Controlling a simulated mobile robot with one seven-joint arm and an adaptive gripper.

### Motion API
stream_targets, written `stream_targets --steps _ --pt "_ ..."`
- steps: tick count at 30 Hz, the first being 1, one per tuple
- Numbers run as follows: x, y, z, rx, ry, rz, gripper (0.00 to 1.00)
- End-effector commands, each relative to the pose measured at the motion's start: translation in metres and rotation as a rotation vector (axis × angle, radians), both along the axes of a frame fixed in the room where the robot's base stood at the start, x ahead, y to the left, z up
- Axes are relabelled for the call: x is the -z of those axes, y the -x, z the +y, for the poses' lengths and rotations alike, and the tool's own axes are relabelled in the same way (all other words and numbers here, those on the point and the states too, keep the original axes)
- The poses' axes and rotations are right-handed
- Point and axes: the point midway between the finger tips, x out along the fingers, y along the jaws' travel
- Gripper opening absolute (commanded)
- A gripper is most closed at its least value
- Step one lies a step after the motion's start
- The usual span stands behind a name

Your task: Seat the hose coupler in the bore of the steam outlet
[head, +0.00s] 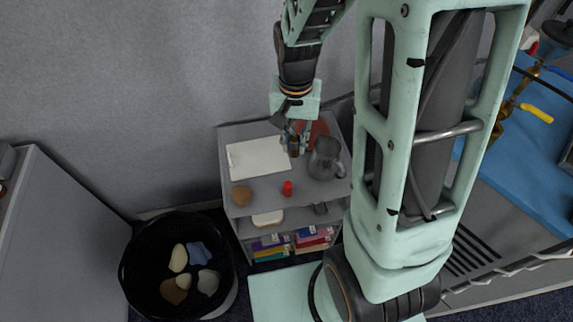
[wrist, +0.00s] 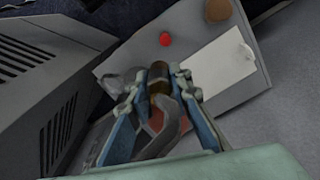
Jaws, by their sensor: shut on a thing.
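My gripper (head: 299,143) is above a small grey cart and is shut on a short brown, dark-banded cylindrical piece (wrist: 159,78), which looks like the hose coupler. It also shows between the fingertips in the head view (head: 293,146). The fingers cover part of it, and I cannot tell whether it touches the cart top. At the far right of the head view, brass pipework (head: 507,106) with yellow and blue handles stands on a blue surface; the steam outlet may be there, but I cannot make out its bore.
The cart top (head: 264,186) bears a white sheet (head: 258,158), a grey jug (head: 325,158), a red piece (head: 287,188) and a brown lump (head: 241,195). A black bin (head: 137,270) stands left. The blue-topped table (head: 540,135) is right, beyond my arm.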

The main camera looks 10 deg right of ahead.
Motion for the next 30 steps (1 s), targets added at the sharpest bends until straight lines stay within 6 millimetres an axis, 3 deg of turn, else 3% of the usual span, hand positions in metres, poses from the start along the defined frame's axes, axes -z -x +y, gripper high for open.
stream_targets --steps 1,6,14,20,30 --pt "0.024 0.01 0.003 0.046 -0.001 -0.003 0.0" --pt "0.054 0.039 0.008 0.206 -0.003 -0.003 0.0" --pt "0.072 0.057 0.01 0.32 -0.006 -0.002 0.0" --pt "0.084 0.033 0.001 0.329 -0.005 0.001 0.0" --pt "0.114 -0.029 -0.021 0.327 -0.005 0.001 0.0"
